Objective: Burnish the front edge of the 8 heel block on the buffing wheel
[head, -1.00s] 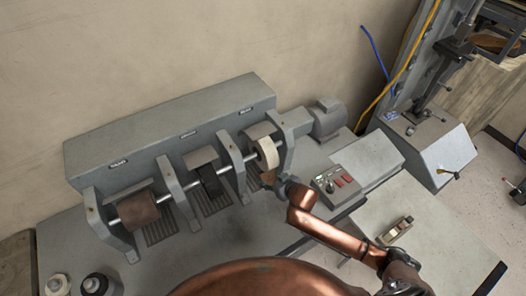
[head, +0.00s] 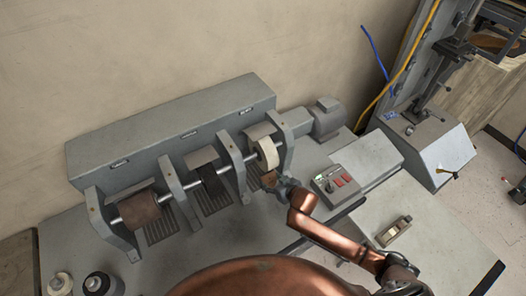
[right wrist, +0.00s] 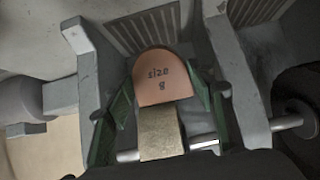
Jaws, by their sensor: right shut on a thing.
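The heel block (right wrist: 165,88) is a tan D-shaped piece marked "size" and what looks like an 8. My right gripper (right wrist: 162,73) is shut on it, with a green finger on each side. In the head view the right gripper (head: 274,181) is just in front of the cream buffing wheel (head: 267,153), the rightmost wheel on the shaft. In the right wrist view the buffing wheel (right wrist: 161,135) lies right at the block's straight edge. I cannot tell whether they touch. My left gripper is not in view.
A dark wheel (head: 212,180) and a brown roller (head: 138,208) sit further left on the shaft, between grey brackets. A control box (head: 337,184) with red buttons stands right of the gripper. A wooden tool (head: 394,230) lies on the right table.

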